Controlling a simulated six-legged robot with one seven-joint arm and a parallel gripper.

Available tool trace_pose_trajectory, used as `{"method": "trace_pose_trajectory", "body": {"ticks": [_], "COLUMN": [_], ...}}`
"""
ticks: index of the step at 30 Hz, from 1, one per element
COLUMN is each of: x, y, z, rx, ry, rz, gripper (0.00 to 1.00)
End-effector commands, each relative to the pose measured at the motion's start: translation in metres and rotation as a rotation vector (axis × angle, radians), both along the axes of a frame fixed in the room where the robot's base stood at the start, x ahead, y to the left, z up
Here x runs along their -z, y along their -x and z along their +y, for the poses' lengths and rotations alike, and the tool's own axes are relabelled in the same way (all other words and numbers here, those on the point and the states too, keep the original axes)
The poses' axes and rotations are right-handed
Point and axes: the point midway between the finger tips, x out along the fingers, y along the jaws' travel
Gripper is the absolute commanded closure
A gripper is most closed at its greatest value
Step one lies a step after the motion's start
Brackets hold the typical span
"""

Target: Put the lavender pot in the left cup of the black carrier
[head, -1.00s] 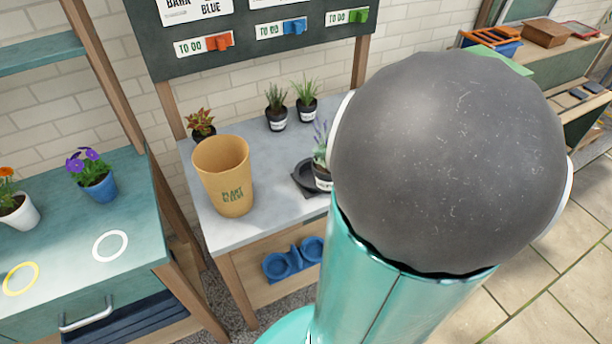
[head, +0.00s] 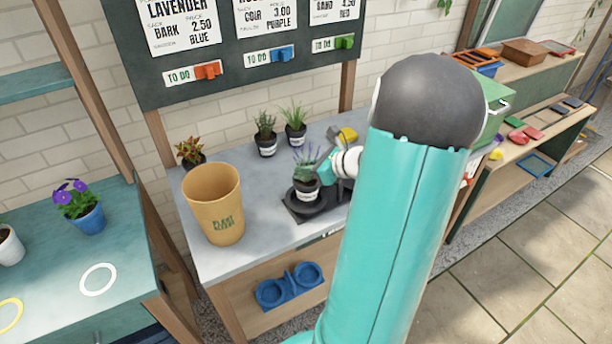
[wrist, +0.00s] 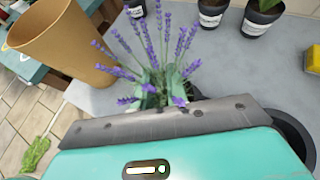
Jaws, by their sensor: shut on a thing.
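The lavender pot (head: 306,188), a dark pot with a white label and purple flower spikes, is upright at the left cup of the black carrier (head: 296,213). I cannot tell whether its base rests in the cup or hangs just above it. My gripper (head: 324,174) reaches in from the right and is shut on the pot. In the wrist view the lavender (wrist: 165,55) rises beyond the gripper body, which hides most of the pot. The rim of a black cup (wrist: 300,140) shows at the right there.
A tan plant sleeve (head: 215,205) stands left of the carrier. Several small potted plants, such as a spiky one (head: 295,127), stand behind. A yellow block (head: 348,134) lies behind my gripper. A blue carrier (head: 291,286) sits on the shelf below.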

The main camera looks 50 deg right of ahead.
Motion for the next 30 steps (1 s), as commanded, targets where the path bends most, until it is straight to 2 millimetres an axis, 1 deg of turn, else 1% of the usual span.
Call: {"method": "trace_pose_trajectory", "body": {"ticks": [5, 7, 10, 22, 23, 25, 26, 30], "x": [0.011, 0.023, 0.036, 0.042, 0.042, 0.041, 0.041, 0.041], "y": [-0.008, -0.007, -0.007, -0.007, -0.007, -0.007, -0.007, -0.007], "z": [-0.004, -0.004, -0.004, -0.003, -0.003, -0.003, -0.003, -0.003], "rx": [0.0, 0.001, 0.001, 0.0, 0.0, 0.0, 0.0, 0.0], "ry": [-0.002, -0.004, -0.003, 0.001, 0.001, 0.001, 0.001, 0.001], "rz": [-0.001, 0.0, -0.001, -0.001, -0.001, -0.001, -0.001, -0.001], "gripper": [1.0, 1.0, 1.0, 1.0, 0.79, 0.65, 0.63, 0.63]}}
